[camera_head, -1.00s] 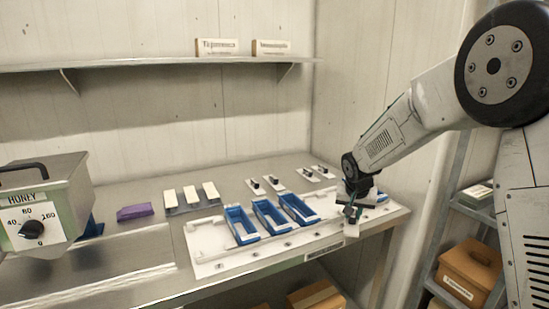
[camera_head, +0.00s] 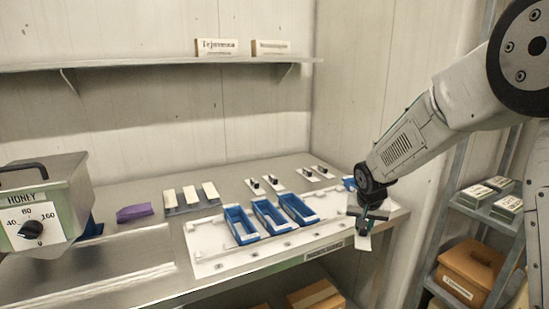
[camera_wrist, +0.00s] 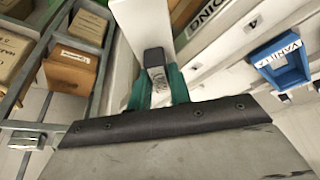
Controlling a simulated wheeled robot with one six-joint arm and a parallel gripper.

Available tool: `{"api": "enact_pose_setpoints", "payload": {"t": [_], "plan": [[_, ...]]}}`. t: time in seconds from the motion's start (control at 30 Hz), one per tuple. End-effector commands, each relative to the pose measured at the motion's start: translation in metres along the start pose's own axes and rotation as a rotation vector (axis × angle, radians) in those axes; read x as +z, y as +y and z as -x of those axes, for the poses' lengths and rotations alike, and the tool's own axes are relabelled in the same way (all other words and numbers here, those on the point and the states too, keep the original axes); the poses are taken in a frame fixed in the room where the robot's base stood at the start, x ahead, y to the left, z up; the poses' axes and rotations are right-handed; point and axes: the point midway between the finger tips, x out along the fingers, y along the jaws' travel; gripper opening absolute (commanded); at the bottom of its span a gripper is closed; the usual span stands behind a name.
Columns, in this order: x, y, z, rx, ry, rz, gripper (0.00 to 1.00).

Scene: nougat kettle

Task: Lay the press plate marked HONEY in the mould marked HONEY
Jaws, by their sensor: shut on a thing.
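My gripper (camera_head: 366,220) is at the table's right front edge. In the wrist view its green fingers (camera_wrist: 158,86) are shut on the black handle (camera_wrist: 153,57) of a white press plate (camera_wrist: 142,20). The lettering by the handle is too small to read surely. The plate (camera_head: 362,242) hangs tilted in the head view. Three blue moulds (camera_head: 240,224) (camera_head: 270,216) (camera_head: 298,208) stand in a row left of the gripper, their labels unreadable there. A blue mould (camera_wrist: 282,60) in the wrist view bears a label beginning VANI. No HONEY mould can be told.
Several other plates with black handles (camera_head: 277,183) lie behind the moulds. White bars (camera_head: 190,195), a purple block (camera_head: 135,212) and a kettle marked HONEY (camera_head: 40,205) stand to the left. A rack with boxes (camera_head: 470,272) stands right of the table.

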Motion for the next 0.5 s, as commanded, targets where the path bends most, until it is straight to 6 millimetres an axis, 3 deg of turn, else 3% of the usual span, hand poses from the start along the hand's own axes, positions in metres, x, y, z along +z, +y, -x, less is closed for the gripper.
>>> {"api": "enact_pose_setpoints", "payload": {"t": [0.27, 0.5], "plan": [[-0.002, 0.0052, 0.0071, 0.087, 0.01, -0.219, 0.0], [-0.0025, 0.0055, 0.0066, 0.208, 0.008, -0.511, 0.0]]}}
